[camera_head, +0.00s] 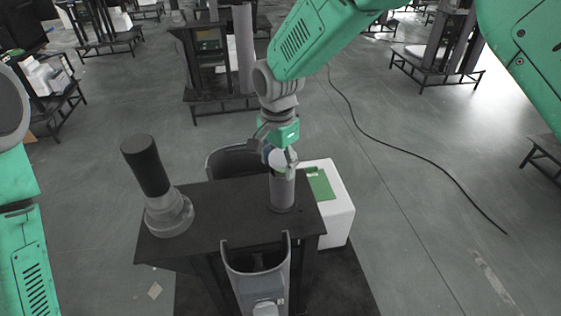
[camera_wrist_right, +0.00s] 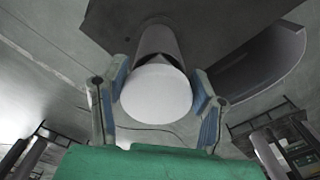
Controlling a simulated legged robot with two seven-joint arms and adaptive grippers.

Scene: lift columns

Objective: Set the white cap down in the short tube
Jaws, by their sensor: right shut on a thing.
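The white cap (camera_head: 279,160) is between the fingers of my right gripper (camera_head: 280,157), at the top of the short tube. In the right wrist view the cap is a round white disc (camera_wrist_right: 156,93), with the blue-padded fingers of my right gripper (camera_wrist_right: 158,98) at its left and right sides. The short grey tube (camera_head: 283,193) stands upright on the black table (camera_head: 230,212). In the wrist view the tube (camera_wrist_right: 158,42) lies behind the cap, with a dark gap at its mouth. I cannot tell whether the cap touches the rim. My left gripper is out of view.
A black cylinder (camera_head: 147,168) on a grey round base (camera_head: 170,214) stands at the table's left. Curved grey shells (camera_head: 238,160) stand at the table's back and front (camera_head: 258,262). A white box (camera_head: 335,205) with a green top patch is at the right.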

